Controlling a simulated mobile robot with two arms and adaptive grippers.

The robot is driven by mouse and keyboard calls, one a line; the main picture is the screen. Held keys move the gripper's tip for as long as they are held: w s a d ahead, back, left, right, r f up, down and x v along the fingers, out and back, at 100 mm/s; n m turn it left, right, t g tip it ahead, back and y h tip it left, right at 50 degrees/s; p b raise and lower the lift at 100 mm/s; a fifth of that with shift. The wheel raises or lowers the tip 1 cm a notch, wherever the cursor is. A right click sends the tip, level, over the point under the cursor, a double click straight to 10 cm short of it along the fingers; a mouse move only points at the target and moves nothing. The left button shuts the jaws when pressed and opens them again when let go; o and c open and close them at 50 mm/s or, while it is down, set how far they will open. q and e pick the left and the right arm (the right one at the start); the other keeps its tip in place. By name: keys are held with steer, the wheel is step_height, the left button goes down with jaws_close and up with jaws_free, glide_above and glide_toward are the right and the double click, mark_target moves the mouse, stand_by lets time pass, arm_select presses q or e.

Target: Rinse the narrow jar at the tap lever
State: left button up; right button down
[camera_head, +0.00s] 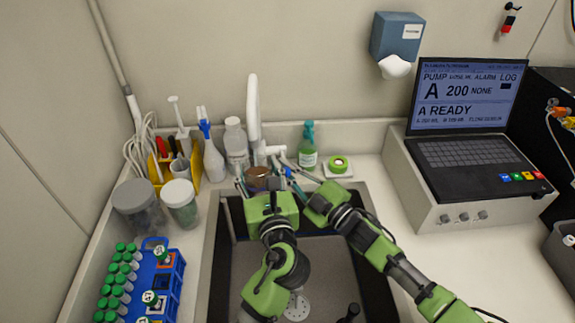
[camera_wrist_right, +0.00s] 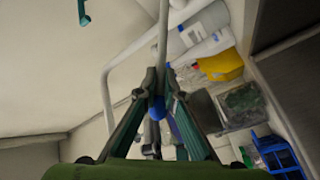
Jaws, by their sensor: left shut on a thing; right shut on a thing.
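The white tap (camera_head: 253,110) rises behind the sink. Its lever (camera_head: 270,150) extends to the right, and in the right wrist view the pale lever rod (camera_wrist_right: 163,45) runs down between my fingertips to a blue end. My right gripper (camera_head: 286,171) is shut on the lever; it also shows in the right wrist view (camera_wrist_right: 158,92). My left gripper (camera_head: 258,182) is shut on a jar with a brown top (camera_head: 258,172), held below the tap over the back of the sink. Most of this jar is hidden by the fingers, so its shape and contents are unclear.
The dark sink (camera_head: 225,285) lies beneath both arms. Bottles (camera_head: 236,145), lidded jars (camera_head: 139,205) and a blue tube rack (camera_head: 165,275) stand left. A green pump bottle (camera_head: 308,148) and green tape roll (camera_head: 339,165) stand right. The right counter (camera_head: 455,265) has free room.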

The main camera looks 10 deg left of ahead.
steer(key=shift+s+a+r, duration=0.15)
steer(key=shift+a+r, duration=0.1)
steer(key=c, duration=2.1)
jaws_free()
steer(key=shift+c, duration=0.2)
steer(key=shift+s, duration=0.1)
steer(key=shift+s+d+f, duration=0.1)
steer(key=shift+d+f, duration=0.05)
steer(key=shift+d, duration=0.15)
steer(key=v, duration=1.1)
steer(key=shift+s, duration=0.25)
